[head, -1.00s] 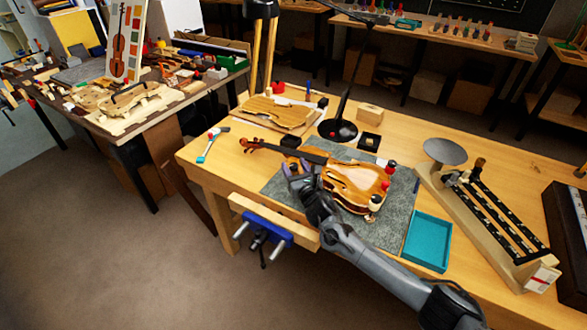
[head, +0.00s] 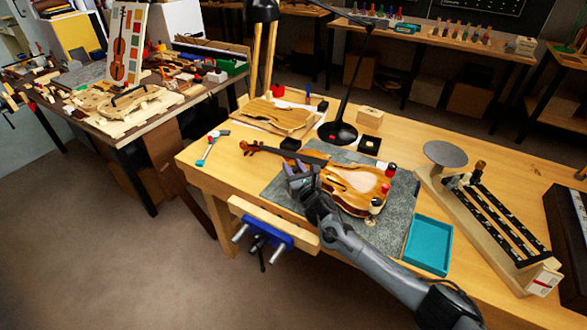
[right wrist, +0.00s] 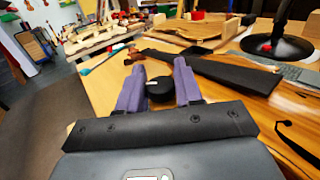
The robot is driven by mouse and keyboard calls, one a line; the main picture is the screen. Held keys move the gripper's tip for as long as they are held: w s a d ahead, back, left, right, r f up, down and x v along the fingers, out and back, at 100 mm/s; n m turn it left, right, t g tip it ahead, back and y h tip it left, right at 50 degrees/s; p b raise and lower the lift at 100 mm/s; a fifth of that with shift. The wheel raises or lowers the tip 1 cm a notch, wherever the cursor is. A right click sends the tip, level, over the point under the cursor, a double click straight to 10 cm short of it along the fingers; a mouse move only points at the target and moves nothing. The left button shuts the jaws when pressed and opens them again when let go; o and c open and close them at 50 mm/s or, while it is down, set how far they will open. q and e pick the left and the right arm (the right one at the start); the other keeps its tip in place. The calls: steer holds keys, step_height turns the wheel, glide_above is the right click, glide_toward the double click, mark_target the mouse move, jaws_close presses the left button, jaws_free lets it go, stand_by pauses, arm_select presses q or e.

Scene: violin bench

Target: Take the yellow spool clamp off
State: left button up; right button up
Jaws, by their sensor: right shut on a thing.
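The violin body (head: 350,182) lies on a grey mat (head: 398,225), its neck pointing left. My right gripper (head: 300,178) is at the body's near edge by the neck joint. In the right wrist view its purple fingers (right wrist: 159,90) are shut on a round, black-topped thing (right wrist: 159,88), likely the spool clamp; no yellow shows on it. The violin's dark fingerboard (right wrist: 235,72) runs just beyond the fingers. Other clamps with red and black tops (head: 385,187) stand along the body's right end. My left gripper is not in view.
A teal tray (head: 428,246) lies right of the mat. A lamp base (head: 338,132) and small boxes (head: 369,117) stand behind the violin. A blue vise (head: 262,228) is on the bench's front edge. A wooden rack (head: 490,215) stands at right.

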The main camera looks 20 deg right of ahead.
steer(key=shift+d+n+y, duration=0.15)
steer(key=shift+n+y, duration=0.35)
steer(key=shift+y, duration=0.1)
steer(key=shift+n+y+b, duration=0.4)
steer(key=shift+n+y, duration=0.1)
steer(key=shift+y, duration=0.3)
steer(key=n+g+y+b, duration=0.1)
steer(key=y+b, duration=0.1)
steer(key=shift+f+n+y, duration=0.15)
steer(key=shift+n+y, duration=0.15)
steer(key=shift+n, duration=0.1)
steer(key=shift+g+y, duration=0.3)
steer(key=shift+y, duration=0.2)
steer(key=shift+n, duration=0.3)
steer(key=o, duration=1)
steer(key=shift+c, duration=0.2)
steer(key=shift+s, duration=0.1)
